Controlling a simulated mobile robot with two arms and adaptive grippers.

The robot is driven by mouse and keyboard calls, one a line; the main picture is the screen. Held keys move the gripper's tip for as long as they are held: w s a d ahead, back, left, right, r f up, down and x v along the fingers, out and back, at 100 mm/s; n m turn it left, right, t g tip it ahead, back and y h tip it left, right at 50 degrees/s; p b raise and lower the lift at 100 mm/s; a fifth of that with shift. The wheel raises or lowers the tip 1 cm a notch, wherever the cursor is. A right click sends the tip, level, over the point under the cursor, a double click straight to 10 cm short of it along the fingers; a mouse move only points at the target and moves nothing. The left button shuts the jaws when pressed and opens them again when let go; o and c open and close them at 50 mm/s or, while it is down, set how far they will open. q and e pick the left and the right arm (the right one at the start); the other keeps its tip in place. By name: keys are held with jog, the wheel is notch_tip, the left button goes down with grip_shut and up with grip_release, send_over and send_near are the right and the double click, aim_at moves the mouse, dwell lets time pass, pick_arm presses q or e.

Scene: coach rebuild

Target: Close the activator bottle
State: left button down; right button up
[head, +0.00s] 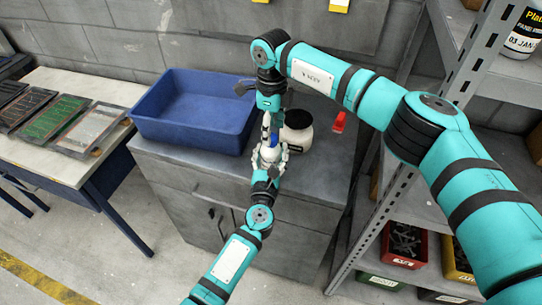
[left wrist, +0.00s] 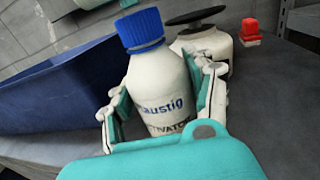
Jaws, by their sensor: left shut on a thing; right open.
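The activator bottle (left wrist: 162,90) is white with a dark-lettered label, and stands upright on the grey cabinet top. A blue cap (left wrist: 141,28) sits on its neck; how tight it is I cannot tell. In the head view the bottle (head: 268,153) is partly hidden by grippers. My left gripper (left wrist: 163,98) is shut around the bottle's body, one finger on each side. My right gripper (head: 267,128) points down from above beside the blue cap (head: 275,138). It is open, and its fingertips are partly hidden.
A blue bin (head: 195,138) stands just left of the bottle. A white jar with a dark top (head: 297,138) stands close at the right, with a red object (head: 339,122) beyond it. A metal shelf rack (head: 395,190) bounds the right side. A table with trays (head: 85,172) stands left.

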notch_tip(320, 180, up, 9)
jog(key=shift+r, duration=0.2)
pick_arm(q)
jog(key=shift+c, duration=1.8)
grip_release()
jog(key=s+a, duration=0.1)
jog(key=s, duration=1.1)
jog(key=shift+a, duration=0.3)
